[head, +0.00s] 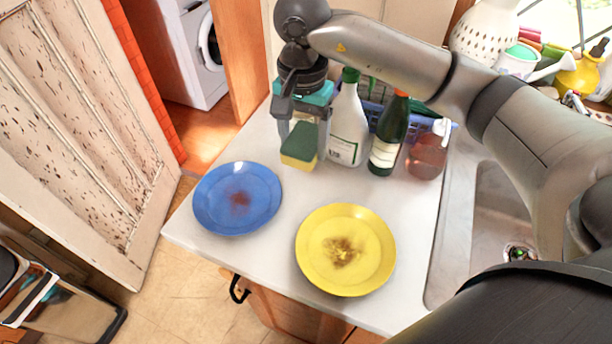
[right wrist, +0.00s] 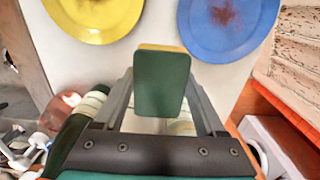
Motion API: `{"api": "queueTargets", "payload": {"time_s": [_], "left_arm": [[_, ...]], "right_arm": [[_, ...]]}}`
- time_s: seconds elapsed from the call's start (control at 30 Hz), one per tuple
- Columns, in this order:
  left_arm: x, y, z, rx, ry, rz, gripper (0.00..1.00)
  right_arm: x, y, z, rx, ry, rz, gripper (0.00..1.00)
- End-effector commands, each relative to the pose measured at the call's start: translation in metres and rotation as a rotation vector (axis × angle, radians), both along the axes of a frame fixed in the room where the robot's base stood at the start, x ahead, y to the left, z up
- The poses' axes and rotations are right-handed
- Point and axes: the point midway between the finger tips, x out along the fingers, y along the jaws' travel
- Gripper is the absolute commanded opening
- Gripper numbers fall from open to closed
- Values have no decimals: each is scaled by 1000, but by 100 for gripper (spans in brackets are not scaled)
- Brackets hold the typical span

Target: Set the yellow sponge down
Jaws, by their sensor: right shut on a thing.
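The yellow sponge (head: 299,158) has a dark green scouring side and is held at the back of the white counter, left of the white bottle. My right gripper (head: 302,146) is shut on it, fingers pointing down. In the right wrist view the sponge's green face (right wrist: 161,84) fills the space between the two fingers (right wrist: 160,100). I cannot tell whether the sponge touches the counter. My left gripper is not in view.
A blue plate (head: 238,198) and a yellow plate (head: 345,250), both with brown stains, lie in front. A white bottle (head: 347,125), a green bottle (head: 389,135) and a pink spray bottle (head: 427,155) stand to the right. The sink (head: 490,215) is farther right.

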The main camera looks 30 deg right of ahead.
Motion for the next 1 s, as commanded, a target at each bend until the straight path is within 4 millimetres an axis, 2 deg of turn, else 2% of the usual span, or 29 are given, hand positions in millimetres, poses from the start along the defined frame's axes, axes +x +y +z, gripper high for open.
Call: {"api": "queueTargets", "payload": {"time_s": [0.03,0.1,0.23,0.47,0.7,1.0], "left_arm": [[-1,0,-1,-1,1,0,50],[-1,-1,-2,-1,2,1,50],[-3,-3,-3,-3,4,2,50],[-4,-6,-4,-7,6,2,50],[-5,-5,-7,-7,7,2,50],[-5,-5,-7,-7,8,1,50]], "right_arm": [[-1,0,-16,-1,7,-1,22],[-1,0,-32,0,6,1,22],[-1,0,-54,0,3,2,22],[0,0,-70,0,1,1,22],[-1,1,-104,1,2,2,22],[0,0,-107,0,-1,3,22]]}}
